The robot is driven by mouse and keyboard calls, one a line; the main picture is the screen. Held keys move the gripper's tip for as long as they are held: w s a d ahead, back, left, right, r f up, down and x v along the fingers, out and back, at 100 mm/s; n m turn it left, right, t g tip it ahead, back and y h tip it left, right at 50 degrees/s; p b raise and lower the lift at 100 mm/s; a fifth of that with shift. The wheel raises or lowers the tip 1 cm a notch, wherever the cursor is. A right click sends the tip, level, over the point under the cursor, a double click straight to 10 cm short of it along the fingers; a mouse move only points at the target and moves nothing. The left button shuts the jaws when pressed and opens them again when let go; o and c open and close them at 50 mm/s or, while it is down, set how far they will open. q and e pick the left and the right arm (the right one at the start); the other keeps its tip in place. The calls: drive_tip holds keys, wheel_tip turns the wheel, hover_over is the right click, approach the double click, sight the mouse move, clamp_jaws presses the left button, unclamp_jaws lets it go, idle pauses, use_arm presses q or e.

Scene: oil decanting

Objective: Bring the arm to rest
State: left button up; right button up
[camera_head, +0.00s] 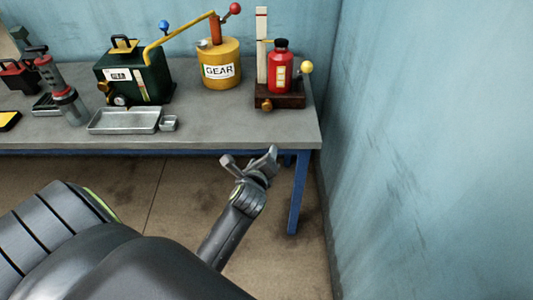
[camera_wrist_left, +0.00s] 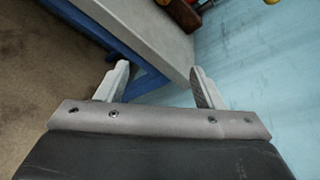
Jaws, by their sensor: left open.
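My left gripper (camera_head: 250,164) is in front of the workbench's front edge, low and near its right end, with its two fingers spread apart. In the left wrist view the same gripper (camera_wrist_left: 162,85) shows its jaws apart with nothing between them. Past the fingers lie the blue bench frame (camera_wrist_left: 98,32), the grey bench top (camera_wrist_left: 160,32) and the blue wall. My right gripper does not show in either view.
On the workbench (camera_head: 215,125) stand a yellow GEAR can (camera_head: 219,70), a red bottle (camera_head: 279,72) on a dark stand, a green box (camera_head: 133,75) and a metal tray (camera_head: 124,121). A blue wall (camera_head: 430,150) closes the right side. The floor before the bench is clear.

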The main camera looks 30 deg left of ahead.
use_arm(q)
drive_tip(key=s+f+n+g+h, duration=0.1)
drive_tip(key=s+f+n+g, duration=0.3)
drive_tip(key=f, duration=0.6)
drive_tip(key=s+d+f+n+h, duration=0.1)
drive_tip(key=s+f+n, duration=0.3)
drive_tip(key=f, duration=0.6)
drive_tip(key=s+f+n+g+h, duration=0.1)
drive_tip(key=s+f+n+g, duration=0.1)
drive_tip(key=s+f, duration=0.6)
drive_tip(key=s+f+n+g, duration=0.2)
drive_tip(key=s+f+n, duration=0.2)
drive_tip(key=s, duration=0.5)
drive_tip(key=s+f+n+g+h, duration=0.1)
drive_tip(key=s+f+n+g, duration=0.1)
drive_tip(key=s+f+n, duration=0.2)
drive_tip(key=s+f+n+g, duration=0.1)
drive_tip(key=s+f+n, duration=0.4)
drive_tip(key=s+f, duration=0.4)
drive_tip(key=s, duration=0.5)
drive_tip(key=shift+s+d+g+h, duration=0.15)
drive_tip(key=shift+g+h, duration=0.15)
drive_tip(key=shift+g, duration=0.1)
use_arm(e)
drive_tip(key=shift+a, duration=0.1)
